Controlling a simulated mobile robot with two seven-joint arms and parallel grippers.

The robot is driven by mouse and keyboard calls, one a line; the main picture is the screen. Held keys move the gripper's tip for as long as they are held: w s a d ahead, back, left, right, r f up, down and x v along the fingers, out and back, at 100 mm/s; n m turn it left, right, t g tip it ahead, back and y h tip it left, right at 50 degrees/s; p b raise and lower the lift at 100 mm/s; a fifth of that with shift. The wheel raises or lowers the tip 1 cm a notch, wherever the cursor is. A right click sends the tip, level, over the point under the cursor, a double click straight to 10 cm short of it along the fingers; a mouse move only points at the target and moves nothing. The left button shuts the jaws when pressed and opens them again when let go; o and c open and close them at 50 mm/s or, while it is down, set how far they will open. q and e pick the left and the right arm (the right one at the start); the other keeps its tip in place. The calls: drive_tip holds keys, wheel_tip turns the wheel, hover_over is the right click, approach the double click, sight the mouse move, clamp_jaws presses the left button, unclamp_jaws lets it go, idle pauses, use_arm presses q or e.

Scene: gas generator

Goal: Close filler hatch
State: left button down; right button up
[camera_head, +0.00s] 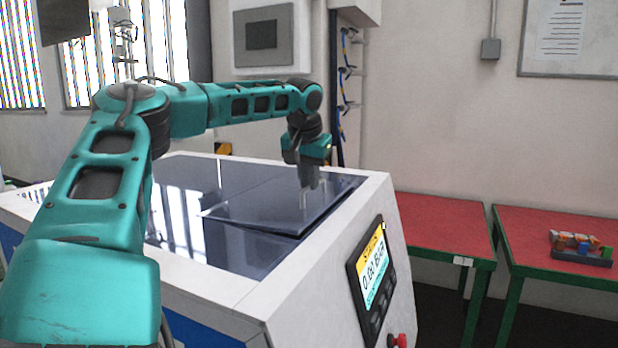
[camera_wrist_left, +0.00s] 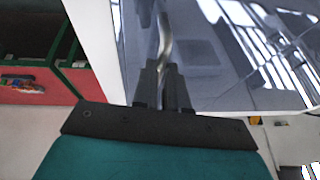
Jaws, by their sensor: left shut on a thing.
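The filler hatch (camera_head: 262,207) is a dark, glossy panel on top of the white generator (camera_head: 238,292). Its near edge looks slightly raised above the surrounding dark top, with a dark gap beneath. My left gripper (camera_head: 310,184) points down over the hatch's right part and is shut on the hatch handle, a thin metal bar (camera_head: 303,200). In the left wrist view the handle (camera_wrist_left: 164,38) runs up from between the fingers (camera_wrist_left: 165,82), over the glossy panel. The inside under the hatch is hidden. My right gripper is not in view.
A display panel (camera_head: 371,272) and a red knob (camera_head: 398,340) are on the generator's right face. Red-topped tables (camera_head: 440,222) stand to the right, one carrying a tray of colored blocks (camera_head: 581,246). A wall with pipes (camera_head: 343,95) is behind.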

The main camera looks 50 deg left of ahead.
use_arm(q)
drive_tip(key=shift+d+f+g+y, duration=0.15)
drive_tip(key=shift+f+y, duration=0.1)
drive_tip(key=shift+f, duration=0.3)
drive_tip(key=shift+d+f+g+y, duration=0.15)
drive_tip(key=shift+f+y, duration=0.1)
drive_tip(key=shift+f, duration=0.25)
drive_tip(key=c, duration=1.2)
unclamp_jaws()
drive_tip(key=shift+w+a, duration=0.1)
drive_tip(key=shift+o, duration=0.2)
drive_tip(key=shift+r, duration=0.1)
drive_tip(key=v, duration=1.3)
